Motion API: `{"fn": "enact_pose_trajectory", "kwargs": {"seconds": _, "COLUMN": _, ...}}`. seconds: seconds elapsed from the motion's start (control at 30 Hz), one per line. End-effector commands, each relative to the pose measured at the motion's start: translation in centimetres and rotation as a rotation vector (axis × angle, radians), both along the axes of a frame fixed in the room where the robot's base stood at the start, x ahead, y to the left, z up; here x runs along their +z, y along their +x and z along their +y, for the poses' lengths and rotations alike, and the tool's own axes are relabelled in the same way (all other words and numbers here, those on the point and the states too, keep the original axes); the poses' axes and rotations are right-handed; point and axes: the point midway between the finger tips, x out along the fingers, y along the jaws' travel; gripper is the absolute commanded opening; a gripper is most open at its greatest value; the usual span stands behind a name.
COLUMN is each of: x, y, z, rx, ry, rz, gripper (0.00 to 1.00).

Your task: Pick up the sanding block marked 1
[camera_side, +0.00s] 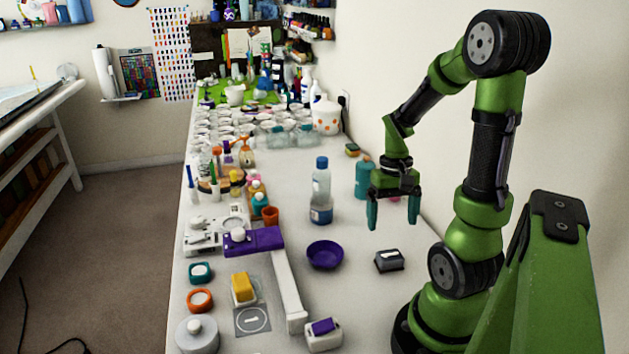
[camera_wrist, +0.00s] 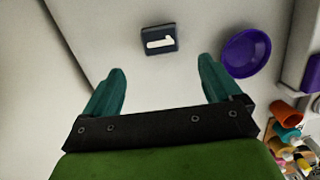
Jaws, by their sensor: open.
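The sanding block (camera_side: 390,260) is a small dark grey block with a white mark on top. It lies flat on the white table, to the right of a purple bowl (camera_side: 325,255). In the wrist view the block (camera_wrist: 150,46) shows a white 1-like stroke, just beyond the fingertips and roughly centred between them. My gripper (camera_side: 393,225) is open and empty, pointing down above the table, apart from the block. Its two teal fingers (camera_wrist: 161,72) show in the wrist view with nothing between them.
A blue-capped bottle (camera_side: 321,195) and a teal container (camera_side: 363,180) stand behind. A purple-topped white block (camera_side: 323,335) and a grey square with a circled mark (camera_side: 252,320) are toward the front. The table around the block is mostly clear. The wall is at right.

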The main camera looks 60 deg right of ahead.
Motion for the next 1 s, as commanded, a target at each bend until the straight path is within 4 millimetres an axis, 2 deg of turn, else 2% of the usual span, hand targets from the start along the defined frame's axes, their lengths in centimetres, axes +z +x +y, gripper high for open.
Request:
{"fn": "enact_pose_trajectory", "kwargs": {"seconds": 0.1, "x": -2.1, "y": -0.3, "z": 0.3, "rx": -0.002, "ry": 0.004, "rz": 0.003, "gripper": 0.92}}
{"fn": "enact_pose_trajectory", "kwargs": {"seconds": 0.37, "x": -4.0, "y": -0.5, "z": 0.6, "rx": -0.001, "ry": 0.001, "rz": 0.0, "gripper": 0.92}}
{"fn": "enact_pose_trajectory", "kwargs": {"seconds": 0.63, "x": -7.7, "y": -1.1, "z": 1.5, "rx": -0.002, "ry": 0.003, "rz": 0.002, "gripper": 0.92}}
{"fn": "enact_pose_trajectory", "kwargs": {"seconds": 0.77, "x": -8.5, "y": -1.2, "z": 1.5, "rx": -0.002, "ry": 0.0, "rz": -0.001, "gripper": 0.92}}
{"fn": "enact_pose_trajectory", "kwargs": {"seconds": 0.97, "x": -8.5, "y": -1.1, "z": 1.5, "rx": -0.002, "ry": -0.001, "rz": -0.002, "gripper": 0.92}}
{"fn": "enact_pose_trajectory", "kwargs": {"seconds": 1.0, "x": -8.5, "y": -1.1, "z": 1.5, "rx": -0.001, "ry": -0.001, "rz": -0.002, "gripper": 0.87}}
